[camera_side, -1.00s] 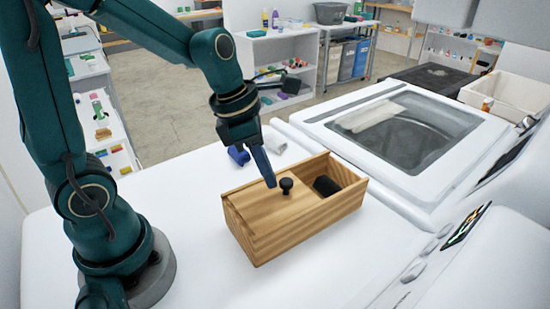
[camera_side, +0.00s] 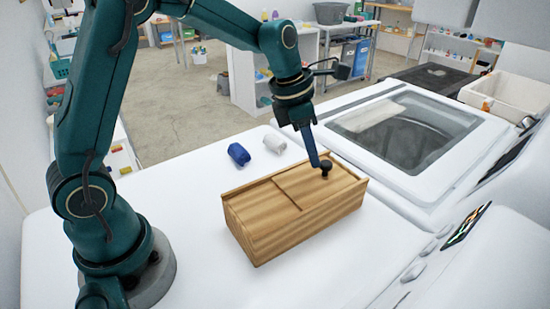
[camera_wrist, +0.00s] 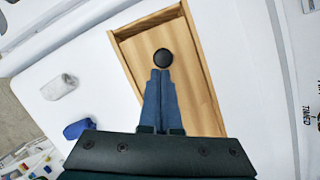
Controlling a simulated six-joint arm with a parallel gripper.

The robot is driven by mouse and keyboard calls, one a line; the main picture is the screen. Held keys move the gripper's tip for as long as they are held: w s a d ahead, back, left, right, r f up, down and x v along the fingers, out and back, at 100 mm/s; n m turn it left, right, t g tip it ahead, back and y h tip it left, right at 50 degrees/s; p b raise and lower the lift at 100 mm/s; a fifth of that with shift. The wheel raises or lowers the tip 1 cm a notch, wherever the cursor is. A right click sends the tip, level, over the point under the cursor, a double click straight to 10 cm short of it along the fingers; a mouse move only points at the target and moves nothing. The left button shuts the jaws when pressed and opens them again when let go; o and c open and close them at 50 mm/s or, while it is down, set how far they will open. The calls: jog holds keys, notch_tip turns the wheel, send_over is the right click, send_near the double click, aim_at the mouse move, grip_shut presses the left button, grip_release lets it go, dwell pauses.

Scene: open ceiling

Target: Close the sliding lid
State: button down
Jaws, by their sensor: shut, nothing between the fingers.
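A wooden box (camera_side: 290,228) stands on the white top, with its sliding lid (camera_side: 315,188) over the right part. The lid's left edge shows as a seam across the box top. A round black knob (camera_side: 326,172) sits near the lid's right end and also shows in the wrist view (camera_wrist: 163,58). My gripper (camera_side: 317,165) is shut and empty, its tips at the knob's left side, seemingly touching it. In the wrist view, the blue fingertips (camera_wrist: 160,74) are right against the knob. A narrow darker strip (camera_wrist: 150,22) shows between the lid and the box's far end.
A blue roll (camera_side: 239,154) and a white roll (camera_side: 275,143) lie behind the box. A white washer with a glass lid (camera_side: 400,130) stands to the right. The white top in front of the box is clear.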

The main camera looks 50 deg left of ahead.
jog(key=shift+w+d, duration=0.1)
jog(key=shift+w, duration=1.05)
jog(key=shift+s+a+r, duration=0.15)
jog(key=shift+s+a, duration=0.2)
jog(key=shift+s, duration=0.15)
jog(key=s, duration=0.1)
jog(key=a, duration=0.1)
jog(key=s, duration=0.1)
jog(key=shift+s+a+r, duration=0.25)
jog(key=shift+s, duration=0.1)
jog(key=s+d+r+m+t, duration=0.15)
jog(key=s+r, duration=0.45)
jog(key=r, duration=0.7)
jog(key=s+f+m+y, duration=0.1)
jog(key=s+f+m, duration=0.3)
jog(key=m, duration=1)
jog(key=s+f+m+t, duration=0.1)
jog(key=s+f+m, duration=0.3)
jog(key=s+m, duration=0.4)
jog(key=m, duration=0.6)
jog(key=shift+y, duration=0.4)
